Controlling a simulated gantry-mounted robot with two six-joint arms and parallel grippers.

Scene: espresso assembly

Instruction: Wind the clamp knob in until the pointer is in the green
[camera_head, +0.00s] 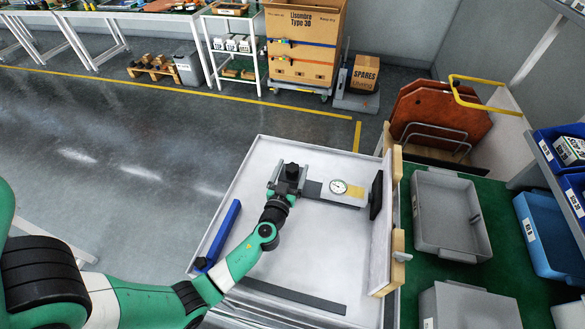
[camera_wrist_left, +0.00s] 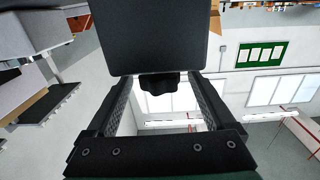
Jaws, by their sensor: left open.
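The dial gauge (camera_head: 339,186) has a round white face and sits on a light plate with a yellow patch, on the white table. Its pointer and any green zone are too small to read. The black clamp knob (camera_head: 292,171) is at the left end of the grey bar. My left gripper (camera_head: 288,178) is open at the knob, one finger on each side. In the left wrist view the knob (camera_wrist_left: 160,92) shows between the open fingers (camera_wrist_left: 162,103), under a large dark block, with gaps on both sides. My right gripper is not in view.
A blue bar (camera_head: 218,236) lies on the white table (camera_head: 315,260) at its left, and a dark strip (camera_head: 292,297) lies at the front. A black upright plate (camera_head: 376,195) and a pale panel stand at the right. A grey bin (camera_head: 450,213) is beyond the panel.

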